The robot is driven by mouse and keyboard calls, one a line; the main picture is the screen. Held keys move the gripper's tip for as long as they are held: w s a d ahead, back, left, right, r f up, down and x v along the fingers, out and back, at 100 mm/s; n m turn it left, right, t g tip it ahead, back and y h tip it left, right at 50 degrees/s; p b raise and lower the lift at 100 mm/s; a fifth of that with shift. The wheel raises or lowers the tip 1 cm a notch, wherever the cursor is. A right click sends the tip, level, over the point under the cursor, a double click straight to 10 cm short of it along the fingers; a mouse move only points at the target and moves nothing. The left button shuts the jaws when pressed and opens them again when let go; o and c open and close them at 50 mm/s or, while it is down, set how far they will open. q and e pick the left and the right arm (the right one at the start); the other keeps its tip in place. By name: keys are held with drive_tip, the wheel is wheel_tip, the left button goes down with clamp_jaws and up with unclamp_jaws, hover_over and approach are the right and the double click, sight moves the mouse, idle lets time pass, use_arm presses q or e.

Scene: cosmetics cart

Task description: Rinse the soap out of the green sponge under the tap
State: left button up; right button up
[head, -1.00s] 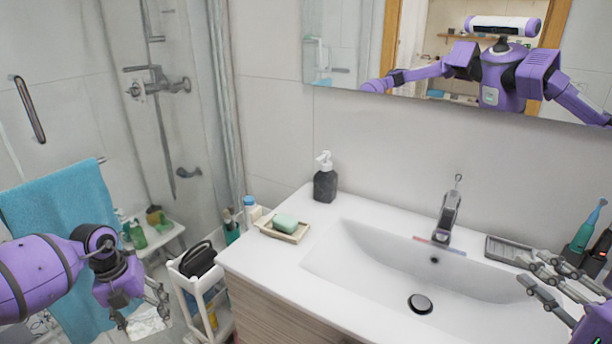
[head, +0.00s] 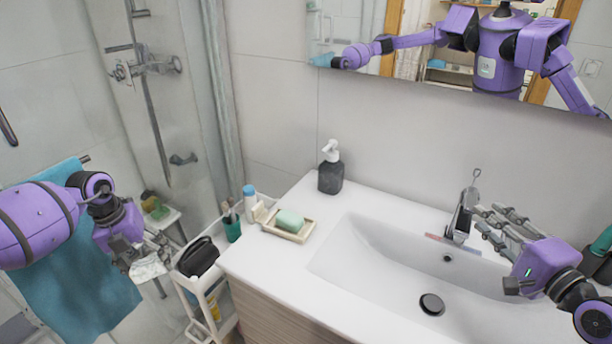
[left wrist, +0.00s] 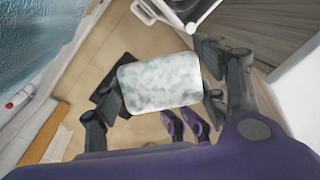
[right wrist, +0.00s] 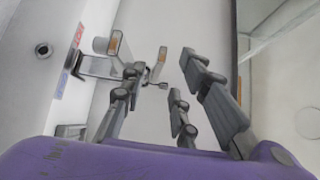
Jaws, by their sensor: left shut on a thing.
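My left gripper (head: 150,250) is in front of the blue towel, left of the washbasin. In the left wrist view its fingers are shut on a pale green sponge (left wrist: 160,83) mottled with whitish foam, held above the floor. In the head view the sponge is hard to make out. The tap (head: 463,215) stands at the back of the white basin (head: 375,262). My right gripper (head: 492,224) is open beside the tap's right side. In the right wrist view its spread fingers are close to the tap (right wrist: 97,66); I cannot tell whether they touch. No running water shows.
A soap dish (head: 273,231) with a mint-green bar (head: 290,221) and a dark soap dispenser (head: 331,172) stand on the counter's left. A white cart (head: 205,285) stands between my left gripper and the counter. A blue towel (head: 75,285) hangs at the left.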

sight(471, 199)
drive_tip(key=x, duration=0.6)
drive_tip(key=shift+s, duration=0.1)
drive_tip(key=shift+c, duration=0.5)
drive_tip(key=shift+d, duration=0.1)
clamp_jaws()
